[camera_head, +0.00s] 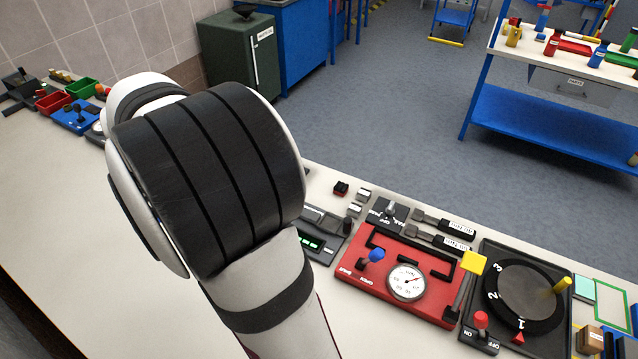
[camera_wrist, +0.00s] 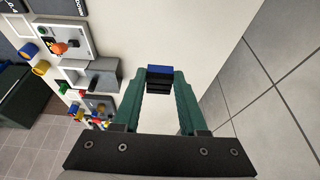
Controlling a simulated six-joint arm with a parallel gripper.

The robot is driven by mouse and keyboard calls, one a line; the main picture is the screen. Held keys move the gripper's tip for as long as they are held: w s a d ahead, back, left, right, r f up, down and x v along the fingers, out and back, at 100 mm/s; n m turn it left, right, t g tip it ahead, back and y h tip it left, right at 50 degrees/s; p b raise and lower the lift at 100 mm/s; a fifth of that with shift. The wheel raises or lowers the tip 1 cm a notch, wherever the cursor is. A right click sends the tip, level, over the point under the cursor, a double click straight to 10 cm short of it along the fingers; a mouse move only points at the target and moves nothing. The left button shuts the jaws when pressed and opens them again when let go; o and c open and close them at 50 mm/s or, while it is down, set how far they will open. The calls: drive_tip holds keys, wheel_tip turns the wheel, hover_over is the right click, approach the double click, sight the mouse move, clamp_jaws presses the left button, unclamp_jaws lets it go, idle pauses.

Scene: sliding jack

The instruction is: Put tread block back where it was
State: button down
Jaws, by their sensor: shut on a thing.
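My gripper (camera_wrist: 163,82) shows in the wrist view with two green fingers. It is shut on a small block with a blue top and dark ridged layers, which I take to be the tread block (camera_wrist: 160,72). The block sits between the fingertips, over or near the pale bench top (camera_wrist: 146,25); I cannot tell whether it touches it. In the head view my own arm hides the gripper and the block.
In the wrist view a grey fixture (camera_wrist: 92,74) and a white panel with an orange knob (camera_wrist: 62,47) stand left. A tiled wall (camera_wrist: 275,90) is right. In the head view a red gauge panel (camera_head: 398,275) and dial plate (camera_head: 515,300) stand right; bare bench (camera_head: 60,190) lies left.

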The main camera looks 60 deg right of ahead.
drive_tip(key=s+a+r, duration=0.3)
drive_tip(key=a+r, duration=0.1)
drive_tip(key=a, duration=0.2)
drive_tip(key=s+d+f, duration=0.1)
drive_tip(key=d+f, duration=0.2)
drive_tip(key=d, duration=1.2)
drive_tip(key=s+d+f, duration=0.1)
drive_tip(key=d+f, duration=0.2)
drive_tip(key=d, duration=1.2)
drive_tip(key=s+d+f, duration=0.5)
drive_tip(key=s+d, duration=0.4)
drive_tip(key=s+d+f, duration=0.5)
drive_tip(key=s+d, duration=0.4)
hover_over(326, 186)
wheel_tip(326, 186, down, 6)
drive_tip(key=shift+f, duration=2)
drive_tip(key=shift+f, duration=0.1)
